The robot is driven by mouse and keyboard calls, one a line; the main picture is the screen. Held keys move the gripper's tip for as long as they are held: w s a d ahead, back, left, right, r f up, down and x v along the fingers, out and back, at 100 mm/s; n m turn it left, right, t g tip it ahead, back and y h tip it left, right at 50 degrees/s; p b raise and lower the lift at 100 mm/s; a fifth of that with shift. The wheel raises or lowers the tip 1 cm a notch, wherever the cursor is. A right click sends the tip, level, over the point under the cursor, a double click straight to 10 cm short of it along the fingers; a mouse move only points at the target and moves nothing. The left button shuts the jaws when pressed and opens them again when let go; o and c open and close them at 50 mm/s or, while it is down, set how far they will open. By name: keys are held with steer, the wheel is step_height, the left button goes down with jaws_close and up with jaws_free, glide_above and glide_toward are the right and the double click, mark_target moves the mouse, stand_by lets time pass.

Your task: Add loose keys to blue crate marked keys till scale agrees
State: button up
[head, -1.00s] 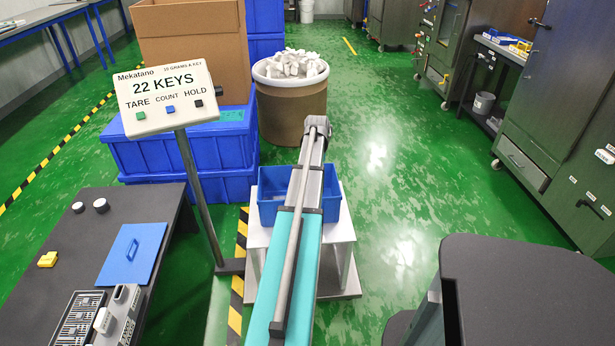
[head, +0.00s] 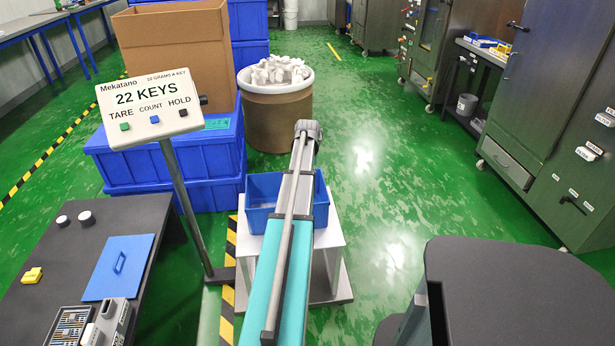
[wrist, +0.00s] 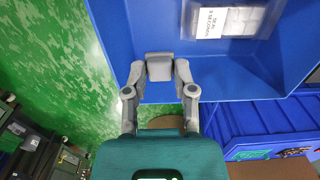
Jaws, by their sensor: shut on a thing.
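A small open blue crate (head: 258,222) stands on a white stand under my arm; no "keys" marking on it is readable. In the wrist view the crate (wrist: 115,30) shows a pale, light-coloured patch inside and a white label (wrist: 214,22) too small to read surely. The scale display (head: 148,98) reads 22 KEYS, 10 grams a key, with TARE, COUNT and HOLD buttons.
A drum (head: 277,115) heaped with white pieces stands beyond the crate. Large blue bins (head: 172,160) and a cardboard box (head: 175,55) are at left. Green floor is open at right.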

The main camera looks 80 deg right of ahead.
steer(key=shift+f, duration=0.15)
steer(key=shift+f+b, duration=6)
steer(key=shift+b, duration=0.2)
steer(key=shift+f+b, duration=1)
steer(key=shift+f, duration=0.05)
steer(key=o, duration=0.8)
steer(key=shift+r, duration=0.2)
